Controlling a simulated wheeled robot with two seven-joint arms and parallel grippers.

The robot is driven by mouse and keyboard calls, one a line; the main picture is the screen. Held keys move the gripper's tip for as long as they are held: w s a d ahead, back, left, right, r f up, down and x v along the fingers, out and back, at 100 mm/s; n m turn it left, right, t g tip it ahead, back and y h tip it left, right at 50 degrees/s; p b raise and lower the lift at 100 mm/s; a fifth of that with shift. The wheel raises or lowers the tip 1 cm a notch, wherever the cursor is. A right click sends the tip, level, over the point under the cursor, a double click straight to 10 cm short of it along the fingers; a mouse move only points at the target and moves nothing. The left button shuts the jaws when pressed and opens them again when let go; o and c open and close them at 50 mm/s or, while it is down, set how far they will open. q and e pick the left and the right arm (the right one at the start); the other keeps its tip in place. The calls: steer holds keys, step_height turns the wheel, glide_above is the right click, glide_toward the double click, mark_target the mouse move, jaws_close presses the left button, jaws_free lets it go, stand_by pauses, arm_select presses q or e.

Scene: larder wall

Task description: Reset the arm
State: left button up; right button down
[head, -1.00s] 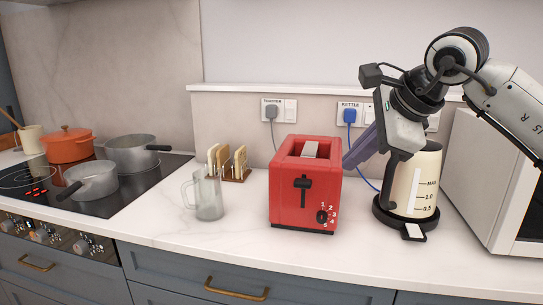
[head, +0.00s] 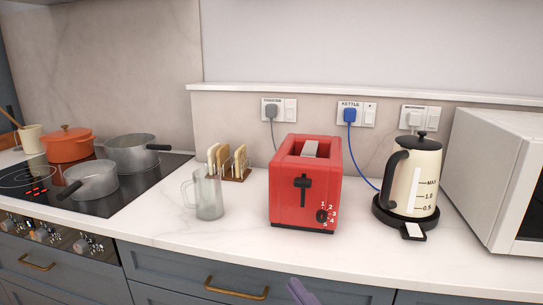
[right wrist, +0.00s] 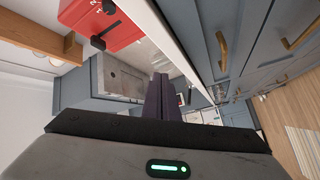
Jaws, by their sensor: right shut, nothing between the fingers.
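My right gripper (head: 300,292) shows only as a purple fingertip at the bottom edge of the head view, in front of the drawer fronts and below the counter's front edge. In the right wrist view its purple fingers (right wrist: 163,98) are together, with nothing between them. The rest of my right arm is out of the head view. My left gripper is in neither view.
A red toaster (head: 305,190), a cream kettle (head: 408,190), a glass jug (head: 208,195) and a toast rack (head: 237,175) stand on the white counter (head: 160,228). Pans (head: 92,180) sit on the hob at left. A white microwave (head: 490,170) is at right. Drawer handles (head: 236,290) jut out below.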

steer(key=s+d+f+m+g+h, duration=0.2)
steer(key=s+d+f+m+h, duration=0.25)
steer(key=f, duration=0.45)
steer(key=s+d+f+m+g+h, duration=0.1)
steer(key=s+d+f+m+h, duration=0.25)
steer(key=f+m, duration=0.4)
steer(key=s+d+f+m+g, duration=0.2)
steer(key=s+f+g, duration=0.3)
steer(key=s+f, duration=0.7)
steer(key=s+m, duration=0.1)
steer(key=s, duration=0.1)
steer(key=shift+s+d+f+g+h, duration=0.25)
steer(key=shift+s+f+g+h, duration=0.05)
steer(key=shift+s+f, duration=0.1)
